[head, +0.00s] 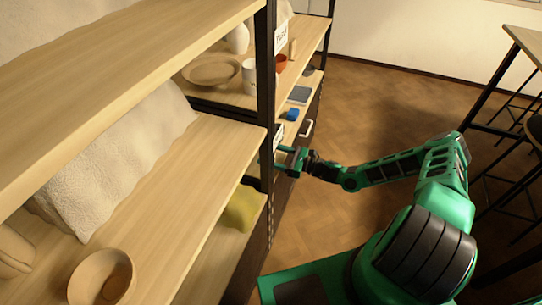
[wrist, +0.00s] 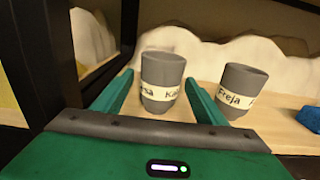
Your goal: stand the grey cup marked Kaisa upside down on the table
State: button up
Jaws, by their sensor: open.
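In the wrist view a grey cup (wrist: 161,98) with a pale band, its letters partly showing as "sa" and "Ka", stands upright on a shelf board. It appears between and beyond the fingers of my open gripper (wrist: 159,78); I see no grip on it. A second grey cup (wrist: 241,92), banded "Freja", stands to its right, outside the right finger. In the head view my gripper (head: 283,158) reaches in at the shelf's edge beside a dark post; the cups are hidden there. A wooden-topped table (head: 527,42) stands at the upper right.
A dark shelf post (head: 265,90) stands close to my gripper, also on the left in the wrist view. A blue item (wrist: 310,117) lies right of the cups. A pale rumpled cloth is behind them. A yellowish bundle (head: 243,208) lies lower down. Open floor (head: 385,105) separates shelf and table.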

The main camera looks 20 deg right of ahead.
jog(key=c, duration=1.1)
jog(key=shift+c, duration=0.2)
jog(key=shift+r, duration=0.2)
jog(key=shift+r, duration=1.1)
jog(key=v, duration=1.4)
